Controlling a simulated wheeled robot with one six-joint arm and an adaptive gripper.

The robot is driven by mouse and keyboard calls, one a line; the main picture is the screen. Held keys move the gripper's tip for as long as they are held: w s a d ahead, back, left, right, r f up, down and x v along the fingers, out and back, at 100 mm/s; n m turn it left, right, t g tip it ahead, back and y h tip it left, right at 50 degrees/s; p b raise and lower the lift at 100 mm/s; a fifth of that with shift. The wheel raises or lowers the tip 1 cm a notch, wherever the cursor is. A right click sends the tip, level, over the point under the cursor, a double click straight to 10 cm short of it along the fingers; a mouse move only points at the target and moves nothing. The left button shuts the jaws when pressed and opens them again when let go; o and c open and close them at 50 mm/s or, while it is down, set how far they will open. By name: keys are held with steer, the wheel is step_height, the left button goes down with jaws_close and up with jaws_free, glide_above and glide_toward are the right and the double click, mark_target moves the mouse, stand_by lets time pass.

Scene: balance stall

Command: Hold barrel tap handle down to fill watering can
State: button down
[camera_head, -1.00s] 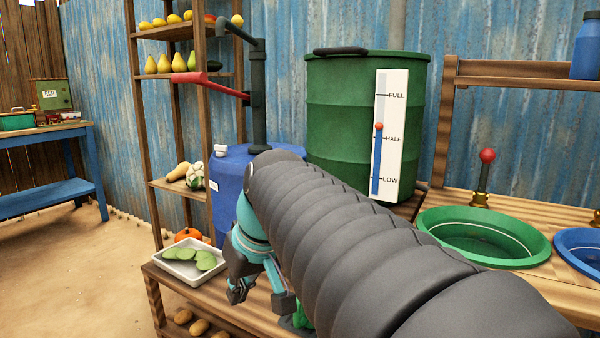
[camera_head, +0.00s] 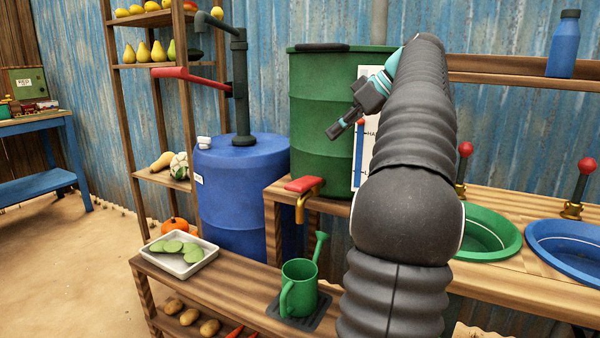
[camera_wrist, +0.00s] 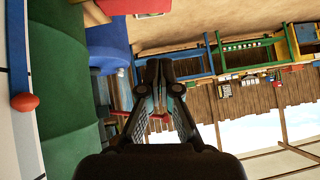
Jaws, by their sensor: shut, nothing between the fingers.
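The green barrel (camera_head: 320,130) stands at the back, with its tap (camera_head: 306,190) below it: a red handle over a brass spout, nothing touching it. The green watering can (camera_head: 299,287) stands upright on a dark grate below the tap. My gripper (camera_head: 335,132) is shut and empty, raised in front of the barrel, above the tap and apart from it. In the wrist view my closed fingers (camera_wrist: 160,75) point past the barrel (camera_wrist: 62,85) on the left. The level gauge (camera_head: 361,150) is partly hidden by my arm; its red float shows near the half mark.
A blue barrel (camera_head: 240,180) with a dark pump and red pump lever (camera_head: 190,77) stands left of the tap. A white tray of green vegetables (camera_head: 182,262) sits left of the can. Green (camera_head: 490,235) and blue basins (camera_head: 570,250) are at right.

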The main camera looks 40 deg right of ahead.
steer(key=shift+a, duration=0.1)
glide_above(294, 183)
steer(key=s+d, duration=0.2)
steer(key=f, duration=0.6)
steer(key=shift+s+a+f+b, duration=0.2)
steer(key=shift+a+f+b, duration=0.05)
steer(key=shift+f+b, duration=0.15)
step_height(294, 183, down, 2)
steer(key=shift+a+f, duration=0.15)
steer(key=shift+f, duration=0.05)
steer(key=shift+a+f, duration=0.1)
steer(key=shift+f, duration=0.8)
steer(key=shift+f+b, duration=0.1)
steer(key=shift+b, duration=0.3)
